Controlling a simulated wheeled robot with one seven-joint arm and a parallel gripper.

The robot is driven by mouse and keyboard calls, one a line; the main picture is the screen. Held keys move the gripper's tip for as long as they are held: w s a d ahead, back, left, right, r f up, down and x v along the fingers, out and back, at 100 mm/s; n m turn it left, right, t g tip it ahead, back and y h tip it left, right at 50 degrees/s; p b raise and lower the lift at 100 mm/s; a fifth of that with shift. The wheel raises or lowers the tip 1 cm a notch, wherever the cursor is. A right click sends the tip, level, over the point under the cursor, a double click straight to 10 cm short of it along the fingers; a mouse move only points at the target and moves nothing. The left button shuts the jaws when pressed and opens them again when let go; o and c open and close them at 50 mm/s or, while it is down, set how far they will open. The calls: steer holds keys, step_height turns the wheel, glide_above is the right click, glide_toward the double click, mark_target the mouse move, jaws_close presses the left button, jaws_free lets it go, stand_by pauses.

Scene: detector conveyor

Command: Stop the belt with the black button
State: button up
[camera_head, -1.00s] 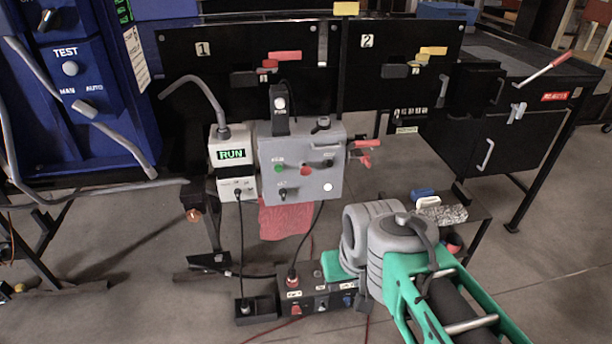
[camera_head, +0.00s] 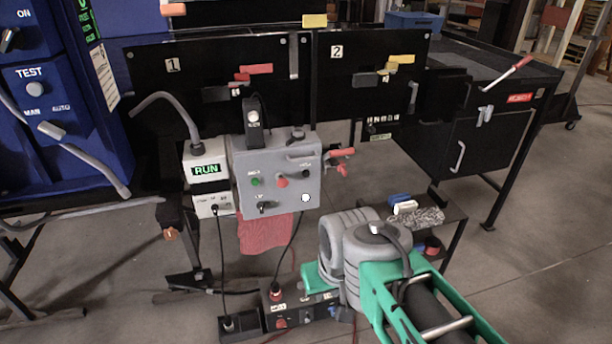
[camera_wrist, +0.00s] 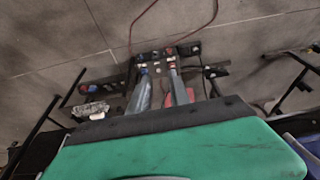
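A grey control box (camera_head: 240,168) hangs in front of the black panels. Its front has a green button (camera_head: 256,182), a red button (camera_head: 282,181), a white round part (camera_head: 305,197) and dark knobs. A black round knob (camera_head: 297,136) sits on its top edge; I cannot tell for certain which dark part is the black button. The display (camera_head: 207,169) left of the box reads RUN in green. My arm is low at the right of the box in the head view, its fingers hidden there. In the wrist view my gripper (camera_wrist: 159,72) shows two grey fingers apart, with nothing seen between them.
Below the box are a red cloth (camera_head: 266,234) and a black socket unit (camera_head: 304,311) with cables. A blue cabinet (camera_head: 75,100) with bent tubes is at left. Open floor lies at right.

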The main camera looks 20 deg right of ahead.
jaws_close()
stand_by(1.4)
